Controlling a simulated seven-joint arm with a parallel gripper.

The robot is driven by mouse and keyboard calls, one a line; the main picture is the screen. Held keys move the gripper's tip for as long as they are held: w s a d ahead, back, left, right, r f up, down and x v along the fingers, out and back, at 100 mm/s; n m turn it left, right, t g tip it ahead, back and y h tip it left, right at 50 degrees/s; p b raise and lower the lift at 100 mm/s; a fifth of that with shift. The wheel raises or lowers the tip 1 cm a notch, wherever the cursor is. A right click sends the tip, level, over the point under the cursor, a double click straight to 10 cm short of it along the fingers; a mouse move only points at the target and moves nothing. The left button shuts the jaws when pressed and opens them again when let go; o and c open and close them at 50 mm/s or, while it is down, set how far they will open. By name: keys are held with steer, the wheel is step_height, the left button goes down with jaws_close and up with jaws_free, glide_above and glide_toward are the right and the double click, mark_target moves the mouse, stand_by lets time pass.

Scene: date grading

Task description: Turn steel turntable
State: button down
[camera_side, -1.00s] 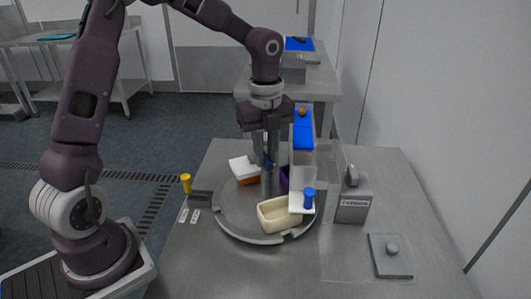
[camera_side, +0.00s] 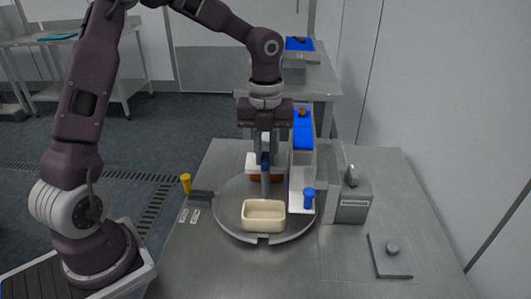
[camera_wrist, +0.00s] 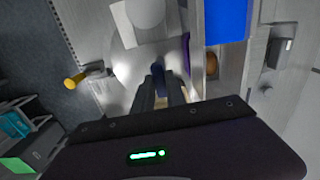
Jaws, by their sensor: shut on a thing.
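The steel turntable (camera_side: 228,205) is a round disc on the steel table, and part of it shows in the wrist view (camera_wrist: 128,68). A cream tray (camera_side: 263,223) sits on its front part. A white and orange box (camera_side: 252,163) sits on its back part, partly hidden by my gripper. My gripper (camera_side: 265,168) points down above the disc's middle, its fingers closed on a dark blue peg (camera_wrist: 158,72). The lower end of the peg is hard to make out.
A narrow conveyor with a blue belt (camera_side: 302,137) and a brown date (camera_side: 302,112) stands close right of the disc. A blue knob (camera_side: 309,196) is at its near end. A grey box (camera_side: 353,205) stands further right. A yellow knob (camera_side: 186,183) is at left. The front table is clear.

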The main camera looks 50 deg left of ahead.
steer(key=shift+w+m, duration=0.1)
steer(key=shift+m, duration=0.2)
stand_by(0.4)
steer(key=c, duration=1.4)
jaws_free()
steer(key=shift+o, duration=0.2)
step_height(320, 180, up, 7)
steer(key=shift+r, duration=0.1)
